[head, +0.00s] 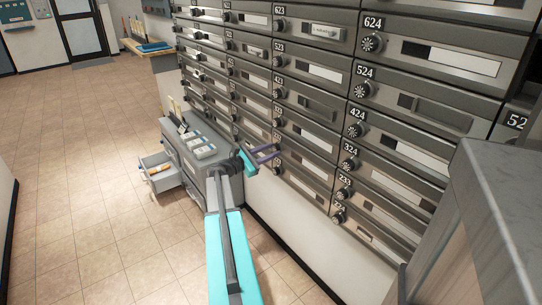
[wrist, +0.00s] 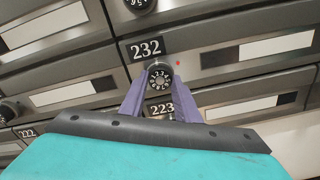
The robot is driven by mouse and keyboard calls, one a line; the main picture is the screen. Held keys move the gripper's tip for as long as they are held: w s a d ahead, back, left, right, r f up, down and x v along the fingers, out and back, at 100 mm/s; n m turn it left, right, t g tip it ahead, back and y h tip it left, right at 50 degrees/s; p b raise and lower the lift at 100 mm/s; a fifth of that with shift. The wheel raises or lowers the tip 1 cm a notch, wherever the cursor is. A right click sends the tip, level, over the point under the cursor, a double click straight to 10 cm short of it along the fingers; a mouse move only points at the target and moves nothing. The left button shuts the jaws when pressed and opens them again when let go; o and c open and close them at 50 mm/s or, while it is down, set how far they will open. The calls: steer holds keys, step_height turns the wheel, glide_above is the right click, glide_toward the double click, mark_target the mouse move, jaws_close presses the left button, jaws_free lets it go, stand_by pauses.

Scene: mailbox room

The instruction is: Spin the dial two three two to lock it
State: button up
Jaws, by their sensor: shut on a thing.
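The dial of mailbox 232 (wrist: 159,78) shows in the wrist view, just below the white number label 232 (wrist: 146,49). It is a dark round knob with a pale numbered face. A small red dot (wrist: 178,63) shows just to its right. My gripper (wrist: 159,84) has its two purple fingers closed on the sides of this dial. The label 223 (wrist: 160,108) shows between the fingers below it. In the head view my gripper (head: 268,153) reaches the lower part of the mailbox wall, and the dial there is too small to make out.
Rows of grey mailboxes (head: 425,97) with dials fill the wall. A grey cabinet (head: 197,150) with an open drawer (head: 160,171) stands left of my arm. A grey ledge (head: 490,195) is close at the right. The tiled floor (head: 85,150) is clear at left.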

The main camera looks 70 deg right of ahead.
steer(key=m+b, duration=1.4)
steer(key=m, duration=0.1)
steer(key=m+b, duration=0.7)
steer(key=shift+s+f+m, duration=0.15)
steer(key=shift+f+m, duration=0.2)
steer(key=shift+m, duration=0.05)
steer(key=m+b, duration=0.3)
steer(key=b, duration=0.1)
steer(key=shift+m, duration=0.3)
steer(key=shift+a+r+m+b, duration=0.1)
steer(key=shift+r+m+b, duration=0.15)
steer(key=shift+m+b, duration=1.1)
steer(key=shift+r, duration=0.1)
steer(key=o, duration=1)
steer(key=shift+o, duration=0.2)
